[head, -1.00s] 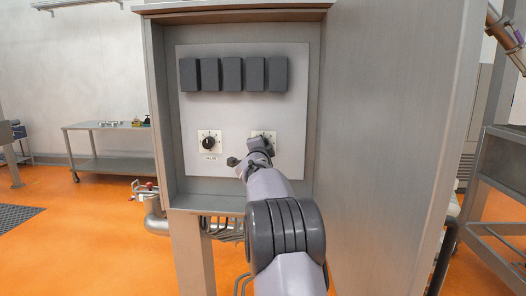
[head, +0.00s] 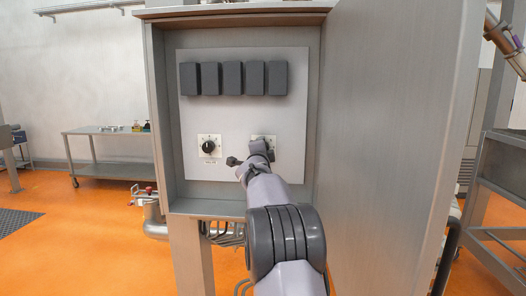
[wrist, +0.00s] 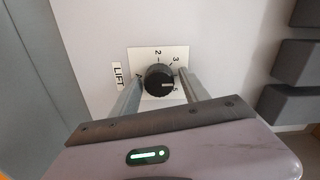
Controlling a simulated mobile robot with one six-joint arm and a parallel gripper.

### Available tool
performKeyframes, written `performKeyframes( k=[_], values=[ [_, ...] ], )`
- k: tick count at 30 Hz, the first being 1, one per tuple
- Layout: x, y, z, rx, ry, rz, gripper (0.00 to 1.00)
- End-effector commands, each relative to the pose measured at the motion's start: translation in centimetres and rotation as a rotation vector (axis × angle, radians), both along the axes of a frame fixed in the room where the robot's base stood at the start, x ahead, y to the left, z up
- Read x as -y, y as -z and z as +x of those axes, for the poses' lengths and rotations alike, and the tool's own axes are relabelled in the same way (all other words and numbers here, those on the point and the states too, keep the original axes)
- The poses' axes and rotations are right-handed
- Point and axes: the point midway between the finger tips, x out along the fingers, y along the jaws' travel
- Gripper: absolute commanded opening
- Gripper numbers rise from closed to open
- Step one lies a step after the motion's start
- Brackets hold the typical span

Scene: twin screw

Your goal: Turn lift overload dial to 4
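The lift dial (wrist: 159,79) is a round black knob on a white scale plate (wrist: 146,54), with a LIFT label (wrist: 118,76) beside it. Its white pointer line points to the right in the wrist view, near a numeral that looks like 5. The numerals 2 and 3 are readable; no 4 is clearly readable, and the right finger covers part of the plate. My gripper (wrist: 160,76) is open, with one finger on each side of the knob and small gaps visible. In the head view, my gripper (head: 256,152) hides most of this dial.
A second dial (head: 208,146) sits to the left on the same panel (head: 230,118). Several dark grey blocks (head: 232,77) line the panel above. The cabinet's side wall (head: 160,100) and open door (head: 390,130) flank the panel closely.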

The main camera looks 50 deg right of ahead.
Motion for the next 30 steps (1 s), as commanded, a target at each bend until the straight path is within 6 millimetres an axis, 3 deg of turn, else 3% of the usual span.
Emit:
performKeyframes(
  k=[9, 13, 17, 24, 30],
  values=[
    [0.0, 0.1, 0.0, -0.001, -0.001, 0.001, 0.59],
    [-1.0, 0.2, -0.7, -0.001, -0.001, 0.001, 0.59],
    [-3.6, 0.3, -2.8, -0.002, -0.001, 0.0, 0.59],
    [-9.9, -0.1, -7.8, 0.0, -0.002, 0.0, 0.59],
    [-13.0, -0.1, -10.3, 0.0, -0.001, 0.0, 0.59]
  ],
)
